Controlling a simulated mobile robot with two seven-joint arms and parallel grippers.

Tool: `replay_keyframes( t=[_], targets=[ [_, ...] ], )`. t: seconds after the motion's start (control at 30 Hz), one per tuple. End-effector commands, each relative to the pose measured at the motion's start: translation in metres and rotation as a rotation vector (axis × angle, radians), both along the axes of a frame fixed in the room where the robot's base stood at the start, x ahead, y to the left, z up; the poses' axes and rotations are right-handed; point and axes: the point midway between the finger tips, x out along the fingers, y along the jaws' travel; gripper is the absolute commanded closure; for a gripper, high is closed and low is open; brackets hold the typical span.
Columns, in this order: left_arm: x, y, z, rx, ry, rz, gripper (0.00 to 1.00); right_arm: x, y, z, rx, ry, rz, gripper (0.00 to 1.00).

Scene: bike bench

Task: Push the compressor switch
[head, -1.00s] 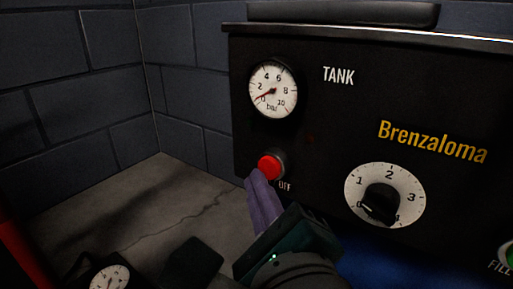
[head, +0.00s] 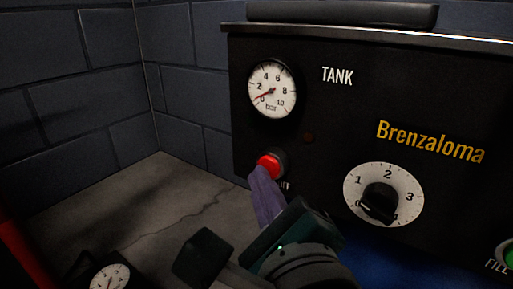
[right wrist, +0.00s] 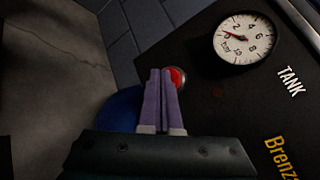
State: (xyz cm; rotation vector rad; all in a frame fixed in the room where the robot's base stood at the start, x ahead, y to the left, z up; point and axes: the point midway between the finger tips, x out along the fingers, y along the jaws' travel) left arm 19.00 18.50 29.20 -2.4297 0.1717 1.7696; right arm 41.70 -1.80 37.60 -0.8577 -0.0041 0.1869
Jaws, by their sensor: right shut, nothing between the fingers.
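The red compressor switch (head: 270,164) is a round button on the black panel (head: 330,120), below the tank gauge (head: 273,90), with an OFF label partly hidden by my fingers. It also shows in the right wrist view (right wrist: 178,77), just beyond the fingertips. My right gripper (head: 260,174) is shut and empty, its purple fingers together. Its tips overlap the lower left edge of the button in the head view; I cannot tell whether they touch it. The tank gauge needle points near 0. My left gripper is not in view.
A dial (head: 384,194) numbered around its rim is right of the button. A green FILL button (head: 509,256) is at the right edge. A small gauge (head: 110,277) and a red pipe-like thing (head: 22,252) are at lower left. Grey block walls stand behind.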

Motion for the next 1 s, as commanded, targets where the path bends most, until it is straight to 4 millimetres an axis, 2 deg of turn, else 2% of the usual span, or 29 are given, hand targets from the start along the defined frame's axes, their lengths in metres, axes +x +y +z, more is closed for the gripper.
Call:
replay_keyframes(
  t=[0.37,1.0],
  targets=[
    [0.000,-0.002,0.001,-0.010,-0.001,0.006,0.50,0.001,-0.001,0.000,0.000,0.000,0.000,1.00],
    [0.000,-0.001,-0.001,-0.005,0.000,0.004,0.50,-0.014,0.010,-0.001,0.000,0.002,0.001,1.00]
  ],
)
